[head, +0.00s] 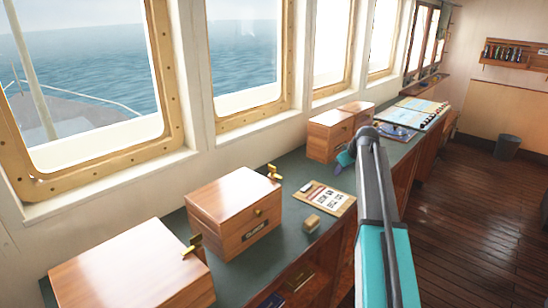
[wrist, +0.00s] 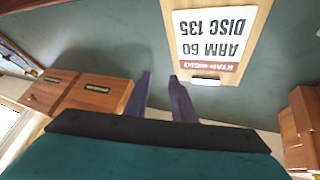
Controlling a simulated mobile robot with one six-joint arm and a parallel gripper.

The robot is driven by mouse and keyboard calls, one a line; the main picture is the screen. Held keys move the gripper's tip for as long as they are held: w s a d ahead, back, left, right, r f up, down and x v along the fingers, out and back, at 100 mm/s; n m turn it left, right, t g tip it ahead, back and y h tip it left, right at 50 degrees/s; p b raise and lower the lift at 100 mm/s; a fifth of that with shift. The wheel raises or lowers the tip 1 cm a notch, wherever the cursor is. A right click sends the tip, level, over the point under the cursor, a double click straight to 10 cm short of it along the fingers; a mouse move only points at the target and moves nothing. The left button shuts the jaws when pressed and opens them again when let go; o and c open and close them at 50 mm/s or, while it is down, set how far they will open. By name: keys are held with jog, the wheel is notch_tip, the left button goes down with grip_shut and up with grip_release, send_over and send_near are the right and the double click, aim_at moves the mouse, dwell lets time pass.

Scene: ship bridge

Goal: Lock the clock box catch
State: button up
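A wooden box (head: 232,207) with a dark nameplate, a small brass knob and a brass fitting (head: 273,172) at its back right corner stands mid-counter. The nameplate is too small to read surely, so I cannot tell if this is the clock box. A larger wooden box (head: 130,268) stands nearer, with a brass fitting (head: 192,246) at its right edge. Whether either fitting is locked I cannot tell. My gripper (head: 344,160) is above the counter, right of these boxes and apart from them. In the wrist view its two fingers (wrist: 160,90) are apart with nothing between.
A clipboard card (wrist: 212,35) reading "ARM 60 DISC 135" lies on the green counter; it also shows in the head view (head: 322,197). A small wooden block (head: 311,224) is beside it. Two joined boxes (head: 330,135) and charts (head: 415,112) stand farther along. Windows line the left.

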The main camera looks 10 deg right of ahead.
jog(key=a+r+n+g+y+p, duration=0.1)
jog(key=a+r+g, duration=0.1)
jog(key=a+r, duration=0.45)
jog(key=a+r+n+g+p, duration=0.15)
jog(key=a+r, duration=0.25)
jog(key=a, duration=0.5)
notch_tip(320, 180, up, 13)
jog(key=g+p, duration=0.3)
jog(key=g, duration=0.1)
send_over(273, 171)
jog(key=shift+w+a+f+h, duration=0.1)
jog(key=shift+w+f+h, duration=0.1)
jog(key=shift+w+h, duration=0.25)
jog(key=shift+f+p, duration=2.3)
jog(key=shift+f, duration=4.6)
jog(key=shift+c, duration=0.2)
grip_shut()
jog(key=shift+d, duration=0.2)
jog(key=shift+a, duration=0.1)
